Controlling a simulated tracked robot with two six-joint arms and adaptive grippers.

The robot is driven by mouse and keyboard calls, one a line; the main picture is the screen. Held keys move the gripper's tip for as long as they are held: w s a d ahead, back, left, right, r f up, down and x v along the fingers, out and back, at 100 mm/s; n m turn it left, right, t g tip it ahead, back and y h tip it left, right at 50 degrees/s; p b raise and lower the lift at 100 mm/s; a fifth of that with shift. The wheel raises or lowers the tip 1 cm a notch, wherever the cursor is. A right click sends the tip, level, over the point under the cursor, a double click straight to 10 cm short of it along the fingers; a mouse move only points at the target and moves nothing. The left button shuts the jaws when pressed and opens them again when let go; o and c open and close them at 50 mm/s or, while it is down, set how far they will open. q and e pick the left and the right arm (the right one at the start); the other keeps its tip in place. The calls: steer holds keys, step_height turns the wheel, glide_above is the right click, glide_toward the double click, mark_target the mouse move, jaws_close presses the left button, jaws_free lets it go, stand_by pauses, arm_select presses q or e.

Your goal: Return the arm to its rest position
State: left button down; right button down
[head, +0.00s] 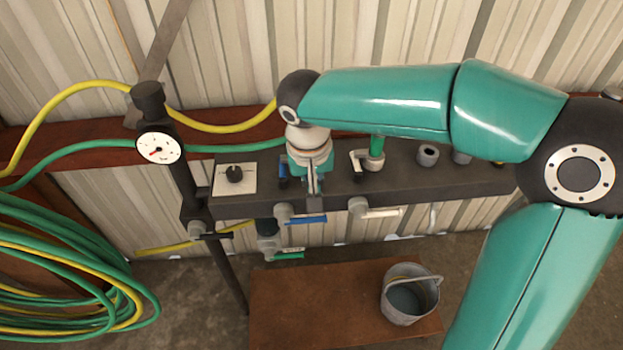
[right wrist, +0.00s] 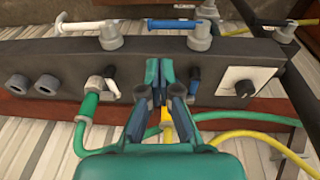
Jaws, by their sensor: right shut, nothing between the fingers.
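My right arm comes in from the right in the head view, bent, with its teal links stretched over a dark grey manifold (head: 420,182). My right gripper (head: 315,188) points down at the front of the manifold, left of the green hose fitting (head: 375,155). In the right wrist view, my right gripper (right wrist: 160,75) is shut and empty, its fingertips over the manifold (right wrist: 140,47) between the green hose fitting (right wrist: 95,88) and a small blue lever (right wrist: 194,80). I cannot tell whether the fingertips touch the manifold. A yellow fitting (right wrist: 167,125) is partly hidden behind the fingers. My left gripper is not in view.
A blue-handled valve (head: 305,220) and a white-handled valve (head: 380,212) stick out of the manifold's front. A gauge (head: 159,149) stands on a post at left. Coiled hoses (head: 60,270) hang at far left. A bucket (head: 405,305) sits on a brown bench (head: 310,305) below.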

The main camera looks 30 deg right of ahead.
steer(key=s+a+f+g, duration=0.1)
steer(key=s+f+g, duration=0.2)
steer(key=f, duration=0.6)
steer(key=s+f+g, duration=0.2)
steer(key=s+f, duration=0.2)
steer(key=f, duration=0.4)
steer(key=s+a+f+n+g+y, duration=0.1)
steer(key=s+a+f+y, duration=0.2)
steer(key=s+a+f, duration=0.4)
steer(key=s+a+f+y, duration=0.3)
steer(key=s+a+f, duration=0.15)
steer(key=f, duration=0.45)
steer(key=w+t, duration=0.1)
steer(key=w+f+n+t, duration=0.1)
steer(key=w+t, duration=0.1)
steer(key=w+f+n+t, duration=0.1)
steer(key=w+t, duration=0.1)
steer(key=shift+f, duration=0.25)
